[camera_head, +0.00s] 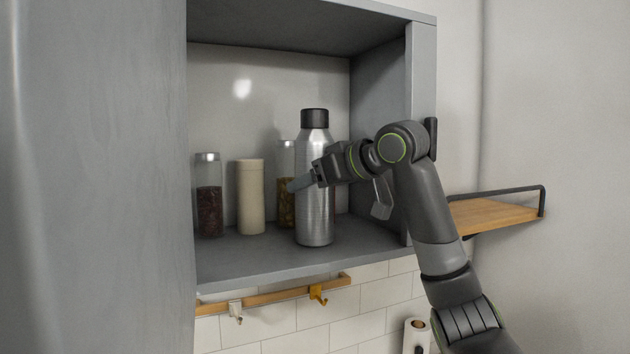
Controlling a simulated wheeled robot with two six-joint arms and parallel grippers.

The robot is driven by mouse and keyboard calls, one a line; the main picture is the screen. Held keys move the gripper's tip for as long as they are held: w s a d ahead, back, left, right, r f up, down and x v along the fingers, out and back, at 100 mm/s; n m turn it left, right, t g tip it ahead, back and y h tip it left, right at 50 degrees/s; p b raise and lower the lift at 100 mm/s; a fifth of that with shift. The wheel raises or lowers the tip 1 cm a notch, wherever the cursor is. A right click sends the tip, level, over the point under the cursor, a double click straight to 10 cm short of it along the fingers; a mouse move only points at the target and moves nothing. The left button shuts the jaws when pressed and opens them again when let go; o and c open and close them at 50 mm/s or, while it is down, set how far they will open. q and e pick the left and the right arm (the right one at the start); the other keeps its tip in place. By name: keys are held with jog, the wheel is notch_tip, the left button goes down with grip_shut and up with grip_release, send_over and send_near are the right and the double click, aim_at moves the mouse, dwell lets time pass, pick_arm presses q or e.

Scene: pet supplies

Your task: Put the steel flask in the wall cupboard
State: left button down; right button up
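The steel flask (314,218), silver with a black cap, stands upright inside the open wall cupboard (245,268), near the front of its shelf. Its base looks at shelf level, but I cannot tell whether it rests there or is held just above. My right gripper (302,183) reaches in from the right at the flask's mid-height. One finger crosses in front of the flask; the other is hidden behind it, so I cannot tell whether the fingers grip it. My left gripper is not in view.
A dark-filled jar (209,205), a cream canister (250,198) and a partly hidden glass jar (286,205) stand left of and behind the flask. A large grey panel (95,180) fills the left. A hook rail (275,295) runs below; a wooden shelf (495,215) is right.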

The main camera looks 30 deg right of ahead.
jog(key=shift+a, duration=0.2)
jog(key=o, duration=1.2)
jog(key=shift+f, duration=0.1)
jog(key=shift+o, duration=0.2)
jog(key=shift+d, duration=0.1)
jog(key=b+v, duration=0.6)
jog(key=v, duration=0.6)
